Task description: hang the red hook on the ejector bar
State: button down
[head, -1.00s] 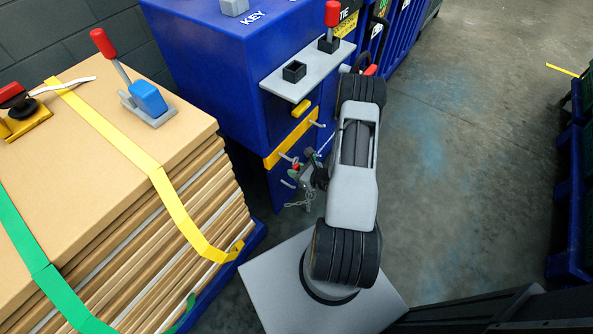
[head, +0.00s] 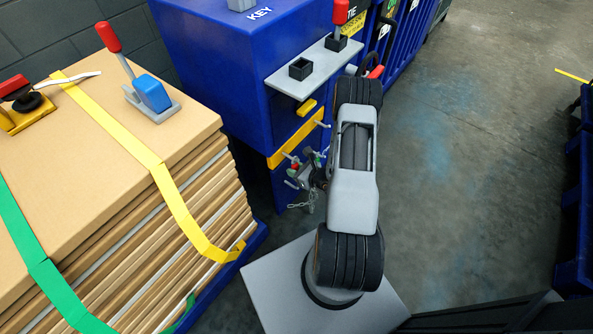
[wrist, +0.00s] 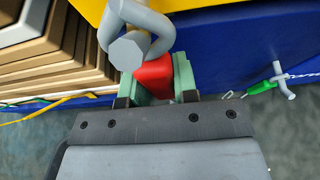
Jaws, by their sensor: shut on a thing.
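My gripper (wrist: 155,88) is shut on the red hook (wrist: 154,78), whose red block sits between the green finger pads. In the wrist view a grey curved loop (wrist: 157,27) stands above the red block and curves beside and partly around a grey peg end (wrist: 128,50). I cannot tell whether loop and peg touch. The peg stands out from a yellow bar (wrist: 190,8), which crosses the blue cabinet's front in the head view (head: 297,140). There my gripper (head: 307,173) is small and partly hidden, close below the bar, with a red spot beside it.
A green clip (wrist: 262,88) on a thin chain hangs at another grey peg (wrist: 284,82). A grey shelf (head: 318,64) juts out above the yellow bar. A strapped board stack (head: 130,150) stands close on the left. The floor at right (head: 450,190) is clear.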

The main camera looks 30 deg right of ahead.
jog(key=shift+w, duration=0.15)
jog(key=shift+w+a, duration=0.45)
jog(key=shift+w, duration=0.4)
jog(key=shift+f+b, duration=0.15)
jog(key=shift+b, duration=0.45)
jog(key=c, duration=0.8)
grip_release()
